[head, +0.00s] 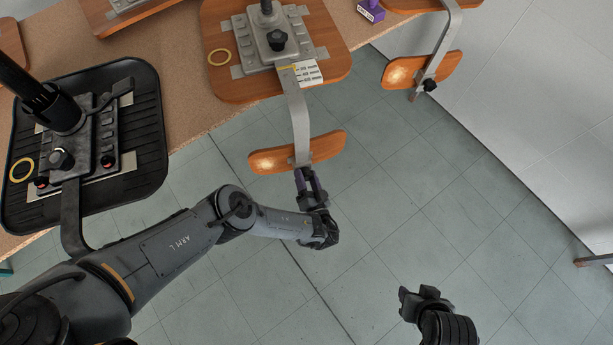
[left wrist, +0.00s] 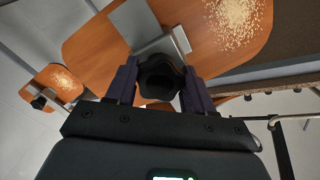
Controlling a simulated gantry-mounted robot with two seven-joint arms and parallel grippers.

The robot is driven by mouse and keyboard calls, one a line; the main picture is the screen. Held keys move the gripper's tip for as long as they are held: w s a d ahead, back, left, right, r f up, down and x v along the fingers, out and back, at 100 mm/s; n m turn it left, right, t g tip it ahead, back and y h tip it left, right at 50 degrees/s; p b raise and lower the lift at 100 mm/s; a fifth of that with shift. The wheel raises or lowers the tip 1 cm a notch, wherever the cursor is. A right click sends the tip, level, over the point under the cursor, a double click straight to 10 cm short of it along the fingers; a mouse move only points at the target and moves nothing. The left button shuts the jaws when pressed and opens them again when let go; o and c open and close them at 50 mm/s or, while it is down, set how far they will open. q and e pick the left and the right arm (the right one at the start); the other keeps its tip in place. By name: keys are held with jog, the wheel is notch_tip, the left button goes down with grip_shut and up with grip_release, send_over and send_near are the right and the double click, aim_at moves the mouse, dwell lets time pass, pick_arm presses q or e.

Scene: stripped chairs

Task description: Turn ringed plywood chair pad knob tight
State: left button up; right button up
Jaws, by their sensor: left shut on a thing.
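The plywood chair with a yellow ring (head: 219,57) on its seat (head: 225,30) lies on the bench at top centre. A grey metal strip (head: 298,115) runs from it to a curved plywood pad (head: 268,160) beyond the bench edge. My left gripper (head: 306,182) is at the near side of this pad. In the left wrist view, its two purple-grey fingers are shut on the black pad knob (left wrist: 158,78), one on each side, against the pad (left wrist: 225,45). The knob is hidden in the head view. My right gripper (head: 425,298) is away from the chairs, over the floor; its jaw opening is unclear.
A black chair (head: 150,150) with its own yellow ring (head: 21,170) lies at left. Another plywood chair pad (head: 400,72) with a black knob hangs at upper right. A purple block (head: 371,10) sits on the bench (head: 190,110). The tiled floor is clear.

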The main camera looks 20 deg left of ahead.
dwell(0.3)
pick_arm(q)
jog(key=o, duration=1)
jog(key=shift+s, duration=0.15)
jog(key=shift+s+d, duration=0.2)
jog(key=p+v, duration=0.2)
jog(key=v, duration=0.8)
jog(key=shift+d, duration=0.1)
